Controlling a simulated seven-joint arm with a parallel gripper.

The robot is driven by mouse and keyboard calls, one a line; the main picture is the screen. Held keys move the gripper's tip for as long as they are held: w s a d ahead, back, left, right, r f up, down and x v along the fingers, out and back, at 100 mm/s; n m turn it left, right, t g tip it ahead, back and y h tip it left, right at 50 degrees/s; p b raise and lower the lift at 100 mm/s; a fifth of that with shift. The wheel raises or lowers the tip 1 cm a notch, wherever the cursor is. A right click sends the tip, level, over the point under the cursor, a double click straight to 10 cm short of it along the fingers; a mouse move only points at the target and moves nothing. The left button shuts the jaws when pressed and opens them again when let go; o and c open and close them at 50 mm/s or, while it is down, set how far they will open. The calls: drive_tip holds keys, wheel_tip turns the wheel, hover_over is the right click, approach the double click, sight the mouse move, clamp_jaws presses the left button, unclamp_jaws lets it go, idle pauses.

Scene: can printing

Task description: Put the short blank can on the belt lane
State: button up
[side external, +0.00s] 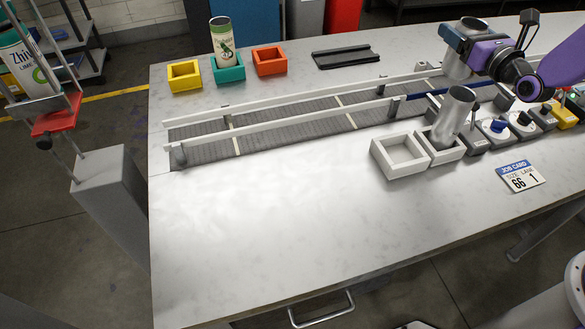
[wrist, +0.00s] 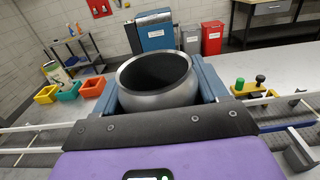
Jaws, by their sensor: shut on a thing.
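My gripper (side external: 458,42), with blue fingers, is shut around a plain silver can (side external: 456,66) at the right part of the belt lane. In the wrist view the can (wrist: 158,92) is upright between the fingers, its open mouth facing up. I cannot tell whether its base touches the belt. The belt lane (side external: 285,128) is a long dark grey strip with pale cross lines and white side rails. A second plain silver can (side external: 455,108) stands in the right one of two white square holders (side external: 446,157). The left white holder (side external: 400,157) is empty.
Yellow (side external: 184,78), green (side external: 228,73) and orange (side external: 269,62) boxes stand behind the belt; a printed can (side external: 222,40) is in the green one. A black tray (side external: 345,57) lies nearby. Knobs (side external: 497,126) and a job card (side external: 520,177) are at right. The front-left table is clear.

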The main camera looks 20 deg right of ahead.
sight(469, 19)
wheel_tip(469, 19, up, 2)
drive_tip(key=shift+r, duration=1.15)
drive_tip(key=s+a+n+g+y, duration=0.15)
drive_tip(key=s+a+y, duration=0.25)
drive_tip(key=a, duration=0.7)
drive_tip(key=s+a+n+y, duration=0.3)
drive_tip(key=s+a, duration=0.2)
drive_tip(key=a, duration=0.7)
drive_tip(key=s+a+n+g+y, duration=0.4)
drive_tip(key=s+a+n+y, duration=0.15)
drive_tip(key=s+a, duration=1)
drive_tip(key=shift+m, duration=0.5)
drive_tip(key=shift+w+a+f, duration=1.2)
drive_tip(key=shift+a+f, duration=0.45)
drive_tip(key=shift+f, duration=1.4)
drive_tip(key=shift+w+a+f, duration=1.15)
drive_tip(key=shift+a+f, duration=0.45)
drive_tip(key=shift+f, duration=1.45)
drive_tip(key=shift+w+a+f, duration=1.2)
drive_tip(key=shift+a+f, duration=0.45)
drive_tip(key=shift+f, duration=1.4)
